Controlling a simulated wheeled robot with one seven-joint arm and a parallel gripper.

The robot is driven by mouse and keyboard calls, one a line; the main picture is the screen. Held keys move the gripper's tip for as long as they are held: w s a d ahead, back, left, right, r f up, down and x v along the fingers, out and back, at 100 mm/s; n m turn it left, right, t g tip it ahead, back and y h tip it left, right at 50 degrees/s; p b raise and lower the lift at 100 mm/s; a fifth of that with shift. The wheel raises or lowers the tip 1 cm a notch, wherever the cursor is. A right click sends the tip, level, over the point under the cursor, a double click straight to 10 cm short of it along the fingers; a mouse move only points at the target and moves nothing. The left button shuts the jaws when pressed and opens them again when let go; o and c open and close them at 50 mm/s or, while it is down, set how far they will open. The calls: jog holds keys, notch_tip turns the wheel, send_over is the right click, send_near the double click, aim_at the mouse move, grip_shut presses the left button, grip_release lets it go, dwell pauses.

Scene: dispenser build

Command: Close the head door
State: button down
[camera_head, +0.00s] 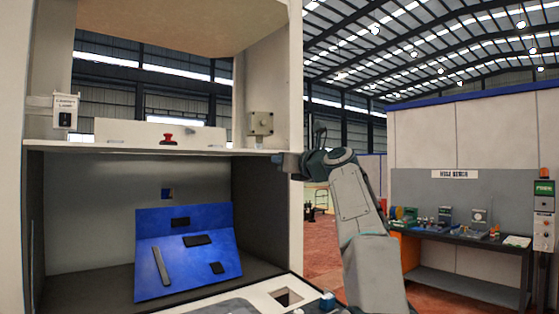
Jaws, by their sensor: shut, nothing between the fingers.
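The white dispenser cabinet (268,85) fills the left and middle of the view. Its upper bay is open at the front and back, with the hall showing through it. A beige panel (175,22) spans the top of this bay; I cannot tell whether it is the head door. My arm rises at the right of the cabinet. My gripper (279,160) is shut and empty, pointing left at the cabinet's right front edge, at shelf height. I cannot tell whether it touches the cabinet. Its fingertips are small and hard to make out.
The lower bay holds a tilted blue panel (208,262) with dark parts. A workbench (465,247) stands at the right. Red floor lies between.

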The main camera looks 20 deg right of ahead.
jog(key=shift+s+a+r, duration=0.15)
jog(key=shift+s+r, duration=0.05)
jog(key=shift+s, duration=0.05)
jog(key=shift+s, duration=0.1)
dwell(0.3)
jog(key=s+d+f+b, duration=0.1)
jog(key=s+f+b, duration=0.5)
jog(key=f+b, duration=0.3)
jog(key=shift+s+d+f+b, duration=0.15)
jog(key=shift+d+f+b, duration=0.15)
jog(key=shift+b, duration=0.1)
